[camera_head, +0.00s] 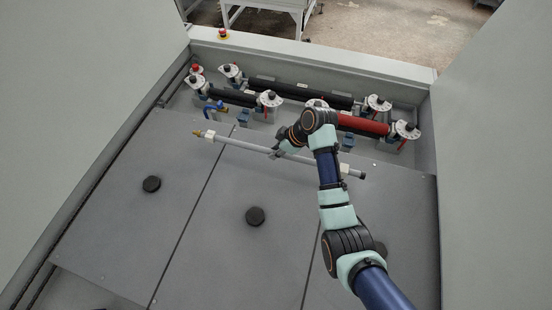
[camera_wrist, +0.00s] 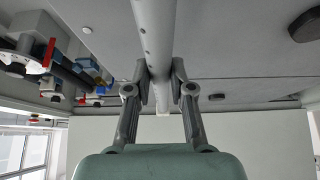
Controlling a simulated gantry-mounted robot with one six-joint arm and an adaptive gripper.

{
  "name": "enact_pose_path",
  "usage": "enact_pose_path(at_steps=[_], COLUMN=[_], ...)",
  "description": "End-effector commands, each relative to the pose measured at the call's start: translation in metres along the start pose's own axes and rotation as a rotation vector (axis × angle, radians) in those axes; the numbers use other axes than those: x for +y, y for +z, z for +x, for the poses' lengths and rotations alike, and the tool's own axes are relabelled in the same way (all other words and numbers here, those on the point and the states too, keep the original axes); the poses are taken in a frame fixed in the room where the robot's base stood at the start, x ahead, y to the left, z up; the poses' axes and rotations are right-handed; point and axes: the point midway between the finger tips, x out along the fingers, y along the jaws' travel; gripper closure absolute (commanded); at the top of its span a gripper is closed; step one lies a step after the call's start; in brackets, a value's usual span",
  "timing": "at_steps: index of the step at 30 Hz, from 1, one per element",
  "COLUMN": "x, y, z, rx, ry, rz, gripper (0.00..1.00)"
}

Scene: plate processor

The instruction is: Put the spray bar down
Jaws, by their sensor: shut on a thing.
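The spray bar (camera_head: 240,145) is a long light-grey tube with a brass tip at its left end and a dark cap at its right end. In the head view it lies across the picture over the grey cover panels, sloping down to the right. My gripper (camera_head: 277,152) is shut on it near its middle. In the wrist view the bar (camera_wrist: 155,35) runs between the two fingers of my gripper (camera_wrist: 160,85), with small holes along it. I cannot tell whether the bar touches the panels or hangs just above them.
Behind the bar are a black roller (camera_head: 300,91), a red roller (camera_head: 362,125) and several white round end fittings (camera_head: 377,104). Black round knobs (camera_head: 255,216) stand on the panels. Tall grey walls (camera_head: 490,160) close both sides. The front panels are mostly clear.

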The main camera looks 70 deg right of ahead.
Motion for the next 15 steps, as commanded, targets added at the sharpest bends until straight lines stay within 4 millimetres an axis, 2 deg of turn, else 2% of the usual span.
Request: enact_pose_path(at_steps=[6,12,15], x=[0.001,0.0,0.0], y=[0.005,0.022,0.025], z=[0.009,0.039,0.044], rx=[0.002,0.0,0.001], ry=[0.001,-0.002,0.001], rz=[0.0,0.001,-0.001], gripper=[1.0,1.0,1.0])
